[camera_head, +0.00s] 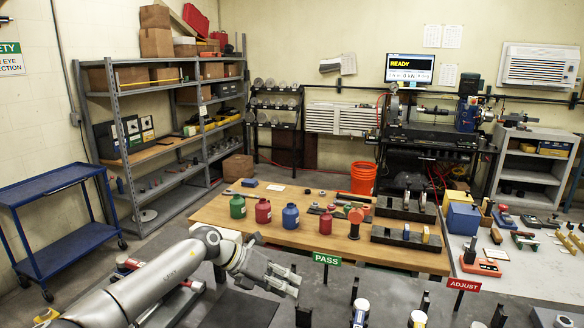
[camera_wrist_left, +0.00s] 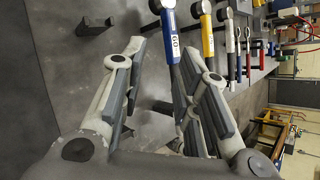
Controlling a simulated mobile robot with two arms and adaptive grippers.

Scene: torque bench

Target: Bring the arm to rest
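My left arm (camera_head: 150,283) reaches in from the lower left of the head view. Its gripper (camera_head: 290,280) is over the dark surface in front of the wooden table, left of the PASS sign. In the left wrist view the two fingers of this gripper (camera_wrist_left: 160,65) are spread apart, with nothing held between them. A blue-handled wrench (camera_wrist_left: 170,40) with a white label shows beyond the fingers, close to the right one in the picture; whether they touch I cannot tell. My right gripper is not in view.
Yellow (camera_wrist_left: 207,38), red and other wrenches stand in a row beside the blue one. The wooden table (camera_head: 285,238) holds red, green and blue bottles. The PASS sign (camera_head: 327,259) and ADJUST sign (camera_head: 464,285) stand nearby. A blue cart (camera_head: 60,225) is at left.

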